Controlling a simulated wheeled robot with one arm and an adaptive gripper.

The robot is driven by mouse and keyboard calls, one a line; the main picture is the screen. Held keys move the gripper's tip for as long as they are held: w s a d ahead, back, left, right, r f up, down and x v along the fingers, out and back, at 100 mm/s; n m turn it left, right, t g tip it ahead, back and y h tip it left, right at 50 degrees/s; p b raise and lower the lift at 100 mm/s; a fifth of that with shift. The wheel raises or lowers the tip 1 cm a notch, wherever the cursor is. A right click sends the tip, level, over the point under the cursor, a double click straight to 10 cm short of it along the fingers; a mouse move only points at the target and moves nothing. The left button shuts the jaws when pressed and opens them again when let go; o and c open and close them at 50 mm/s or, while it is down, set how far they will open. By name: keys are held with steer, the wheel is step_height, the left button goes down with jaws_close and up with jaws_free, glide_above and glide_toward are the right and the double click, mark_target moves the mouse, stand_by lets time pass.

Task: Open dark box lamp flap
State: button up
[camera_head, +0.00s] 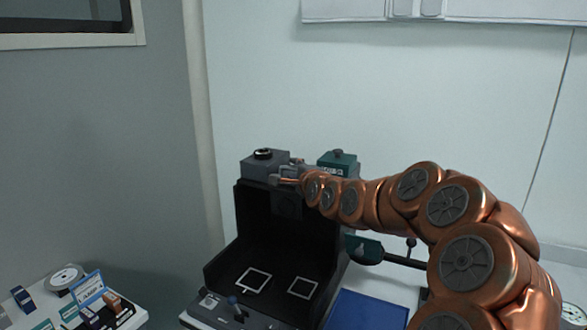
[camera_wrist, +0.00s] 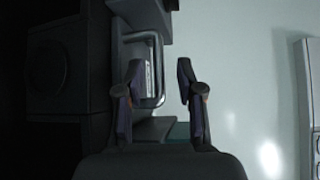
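The dark box (camera_head: 262,232) stands in the middle of the head view, with a black interior and an open front. A grey lamp housing (camera_head: 258,170) with a round black knob sits on its top edge. My gripper (camera_head: 284,179) is at the box's top, right beside this housing. In the wrist view, a grey loop handle (camera_wrist: 158,72) shows on a grey block, likely the lamp flap. My gripper's two fingers (camera_wrist: 160,70) are apart, with the handle's outer bar appearing between their tips; contact cannot be told. The flap's state is unclear.
A green unit (camera_head: 338,161) is at the box's top right, behind my arm. Two white square outlines (camera_head: 254,280) mark the box floor. A blue mat (camera_head: 365,312) lies at the right. A side table (camera_head: 130,318) with small parts is at lower left.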

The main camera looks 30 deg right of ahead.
steer(key=shift+w+d+f, duration=0.1)
steer(key=shift+w+f, duration=0.05)
steer(key=shift+w, duration=0.45)
jaws_close()
stand_by(0.4)
